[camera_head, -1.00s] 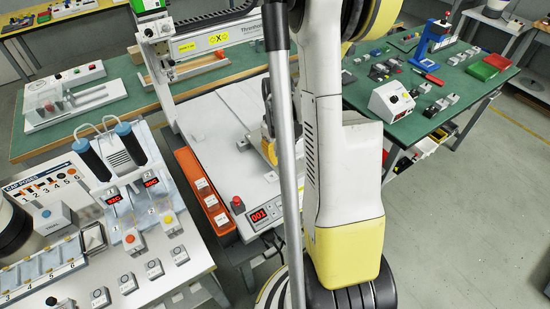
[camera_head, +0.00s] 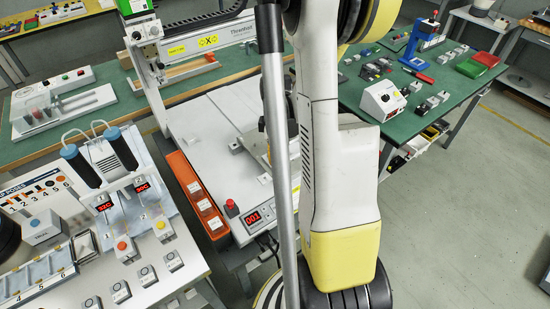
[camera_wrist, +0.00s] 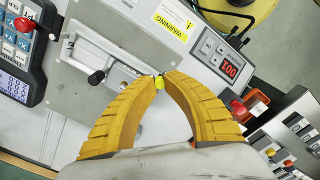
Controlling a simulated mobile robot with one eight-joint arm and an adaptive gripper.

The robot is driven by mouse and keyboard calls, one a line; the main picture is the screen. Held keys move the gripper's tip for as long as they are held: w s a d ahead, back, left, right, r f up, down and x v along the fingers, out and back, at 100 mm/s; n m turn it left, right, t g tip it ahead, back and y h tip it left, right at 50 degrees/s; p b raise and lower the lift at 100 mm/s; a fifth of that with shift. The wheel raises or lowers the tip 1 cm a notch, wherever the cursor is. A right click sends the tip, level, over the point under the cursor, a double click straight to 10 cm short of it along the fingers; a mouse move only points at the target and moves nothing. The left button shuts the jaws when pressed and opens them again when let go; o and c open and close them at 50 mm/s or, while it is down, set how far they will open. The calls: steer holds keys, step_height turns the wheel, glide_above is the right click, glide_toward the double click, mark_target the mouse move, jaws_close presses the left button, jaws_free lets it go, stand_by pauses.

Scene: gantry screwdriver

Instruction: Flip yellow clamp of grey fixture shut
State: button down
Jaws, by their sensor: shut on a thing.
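In the wrist view, the grey fixture (camera_wrist: 122,52) is a flat plate with a metal lever on the machine bed. The yellow clamp (camera_wrist: 160,83) shows only as a small bright yellow tip. My gripper (camera_wrist: 159,77) has two curved, ribbed orange-yellow fingers, their tips closed around that tip. The rest of the clamp is hidden or too small to make out. In the head view, the grey fixture (camera_head: 254,146) is partly hidden behind my arm, and only a sliver of my gripper (camera_head: 262,125) shows.
In the head view, an orange bin strip (camera_head: 182,172) runs along the bed's left side. A red button (camera_head: 231,206) and a red 001 display (camera_head: 254,217) sit at its front. The gantry beam (camera_head: 205,42) crosses behind. In the wrist view, a keypad pendant (camera_wrist: 22,48) lies upper left.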

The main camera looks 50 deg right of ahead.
stand_by(0.4)
steer(key=c, duration=1.4)
jaws_free()
steer(key=shift+r, duration=0.1)
step_height(320, 180, up, 12)
